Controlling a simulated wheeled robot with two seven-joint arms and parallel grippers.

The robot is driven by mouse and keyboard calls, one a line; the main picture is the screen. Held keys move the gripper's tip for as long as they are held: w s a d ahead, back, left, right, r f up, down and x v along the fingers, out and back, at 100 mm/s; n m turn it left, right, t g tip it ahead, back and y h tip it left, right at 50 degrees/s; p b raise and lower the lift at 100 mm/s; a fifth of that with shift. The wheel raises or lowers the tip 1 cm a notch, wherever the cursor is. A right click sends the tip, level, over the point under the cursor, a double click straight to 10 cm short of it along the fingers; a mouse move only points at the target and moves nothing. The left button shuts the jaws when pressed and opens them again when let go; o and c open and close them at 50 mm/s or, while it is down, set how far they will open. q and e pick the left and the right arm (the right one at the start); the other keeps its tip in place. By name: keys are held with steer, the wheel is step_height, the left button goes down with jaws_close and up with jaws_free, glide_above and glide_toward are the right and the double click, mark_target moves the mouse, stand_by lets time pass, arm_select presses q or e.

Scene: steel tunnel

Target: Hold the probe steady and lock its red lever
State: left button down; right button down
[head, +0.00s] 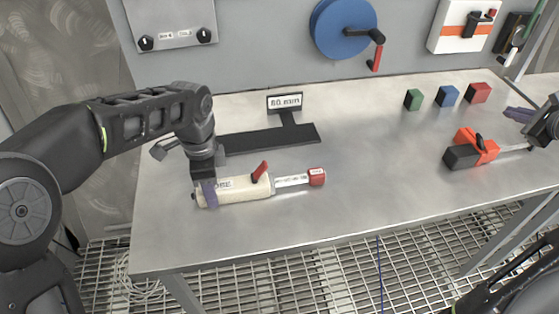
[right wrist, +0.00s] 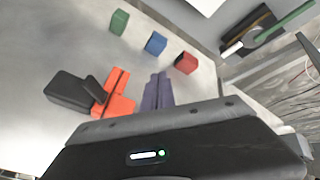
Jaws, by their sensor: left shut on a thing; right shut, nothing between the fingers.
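The probe (head: 237,190) lies on the steel table, a cream body with a metal rod and a red end cap (head: 317,177). Its red lever (head: 260,171) sticks up from the body, tilted to the right. My left gripper (head: 207,192) is shut on the left end of the probe body and hides part of it. My right gripper (head: 516,114) is shut and empty above the right side of the table, far from the probe. Its purple fingers also show in the right wrist view (right wrist: 158,92).
An orange and black tool (head: 472,150) lies near my right gripper. Green (head: 413,99), blue (head: 447,95) and red (head: 478,92) blocks stand at the back right. A black stand with an "80 mm" sign (head: 285,102) is behind the probe. The table's middle is clear.

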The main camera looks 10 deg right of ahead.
mark_target(259, 172)
steer(key=w+a+f+n+g+y, duration=0.1)
steer(key=w+a+n+g+y, duration=0.25)
steer(key=a, duration=1.15)
steer(key=w+a+f+n+g+y, duration=0.15)
steer(key=w+a+y, duration=0.4)
steer(key=a, duration=0.95)
steer(key=s+a+n+g, duration=0.1)
steer(key=s+a+g, duration=0.1)
steer(key=a, duration=0.4)
steer(key=s+a+n+g+y, duration=0.1)
steer(key=s+a+n+g, duration=0.1)
steer(key=a, duration=0.5)
steer(key=s+a+n+g+y, duration=0.1)
steer(key=s+a+g, duration=0.2)
steer(key=a, duration=0.4)
steer(key=shift+s+r+n, duration=0.25)
steer(key=shift+n, duration=0.15)
steer(key=x, duration=1)
steer(key=shift+s+a+r, duration=0.15)
steer(key=shift+a, duration=0.2)
steer(key=shift+a+r, duration=0.8)
steer(key=shift+a, duration=0.1)
steer(key=shift+a+r, duration=0.35)
steer(key=shift+a, duration=0.15)
